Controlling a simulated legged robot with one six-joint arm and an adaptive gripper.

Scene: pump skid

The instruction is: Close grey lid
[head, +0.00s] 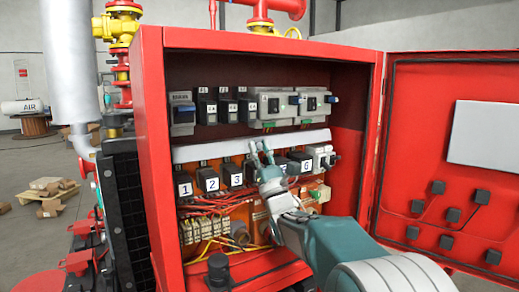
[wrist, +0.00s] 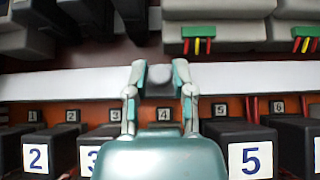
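Two grey box-shaped devices with lid-like fronts, the left one (head: 270,105) and the right one (head: 312,102), sit in the upper row of the red cabinet. I cannot tell which part is the grey lid, or whether it is open. Undersides of grey housings (wrist: 215,38) show along the top of the wrist view. My gripper (head: 262,147) is below the left device, in front of the white strip. In the wrist view its two fingers (wrist: 159,68) are apart.
Numbered black blocks (head: 207,181) line the lower row, with red wires below. The white strip (wrist: 60,84) runs between the rows. The red cabinet door (head: 420,150) stands open at the right. The cabinet's left wall (head: 153,120) bounds the opening.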

